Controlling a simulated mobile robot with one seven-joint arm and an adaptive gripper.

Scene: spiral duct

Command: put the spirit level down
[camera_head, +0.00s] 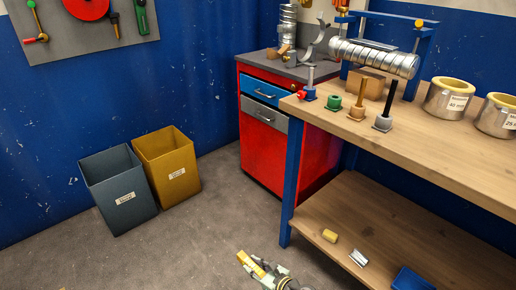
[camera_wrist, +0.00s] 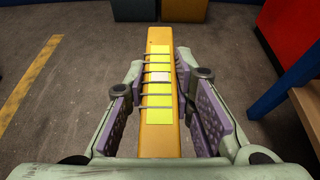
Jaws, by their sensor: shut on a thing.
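The spirit level, a long yellow bar with bright vial windows, lies between my finger pads in the wrist view (camera_wrist: 157,42). My gripper (camera_wrist: 159,85) is shut on it, and the bar points straight ahead, away from the wrist. In the head view the yellow level (camera_head: 250,264) shows at the bottom centre in my gripper (camera_head: 264,271), over the floor and left of the workbench. The lower part of my gripper is cut off by the frame edge.
The wooden workbench (camera_head: 460,165) holds a spiral duct (camera_head: 375,57), coloured pegs and cans. Its lower shelf (camera_head: 400,235) has small items and bare wood. A red cabinet (camera_head: 265,150) stands behind. Grey (camera_head: 120,190) and yellow (camera_head: 168,165) bins stand by the wall. The floor between is clear.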

